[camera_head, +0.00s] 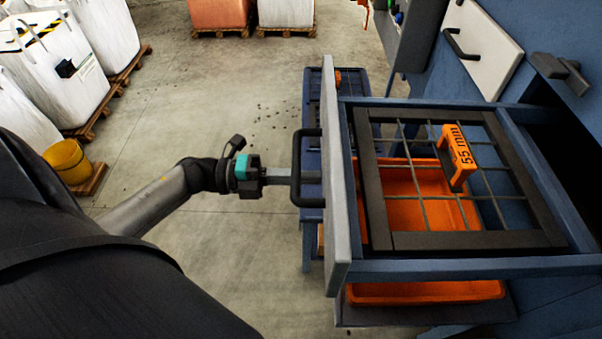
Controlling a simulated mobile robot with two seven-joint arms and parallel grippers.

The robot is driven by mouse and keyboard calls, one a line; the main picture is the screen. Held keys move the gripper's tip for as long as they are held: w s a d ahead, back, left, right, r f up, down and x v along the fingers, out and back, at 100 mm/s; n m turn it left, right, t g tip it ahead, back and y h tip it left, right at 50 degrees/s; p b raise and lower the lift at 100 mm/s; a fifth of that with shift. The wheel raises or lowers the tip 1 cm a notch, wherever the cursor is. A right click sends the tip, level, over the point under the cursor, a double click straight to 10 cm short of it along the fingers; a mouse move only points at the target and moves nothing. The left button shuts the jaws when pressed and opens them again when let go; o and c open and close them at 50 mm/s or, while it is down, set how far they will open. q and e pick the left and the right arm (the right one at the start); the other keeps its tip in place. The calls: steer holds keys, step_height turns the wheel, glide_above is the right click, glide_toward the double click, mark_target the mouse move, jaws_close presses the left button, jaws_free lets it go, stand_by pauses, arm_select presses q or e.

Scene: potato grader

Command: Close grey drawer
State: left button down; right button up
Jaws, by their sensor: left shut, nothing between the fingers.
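The grey drawer (338,190) stands pulled out from the blue machine at the right. Its light grey front faces left and carries a black bar handle (297,170). Inside the drawer lies a dark-framed wire sieve (440,241) with an orange tag reading 55 mm (458,152). My left gripper (300,177) comes in from the left and is shut, with its fingertips at the handle. I cannot tell whether they touch the handle or the drawer front. My right gripper does not show.
An orange tray (425,292) shows below the drawer. A white panel with a black handle (478,45) is on the machine above. White bulk bags (65,75) on pallets and a yellow bucket (68,161) stand at the left.

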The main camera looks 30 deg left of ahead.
arm_select(q)
steer(key=b+x, duration=0.2)
steer(key=x, duration=1.1)
steer(key=b+x, duration=0.2)
steer(key=x, duration=1.2)
steer(key=b+x, duration=0.3)
steer(key=x, duration=1.1)
steer(key=shift+s+d, duration=0.2)
steer(key=shift+d, duration=0.1)
steer(key=shift+w+d, duration=0.15)
steer(key=shift+d, duration=0.05)
steer(key=shift+r, duration=0.35)
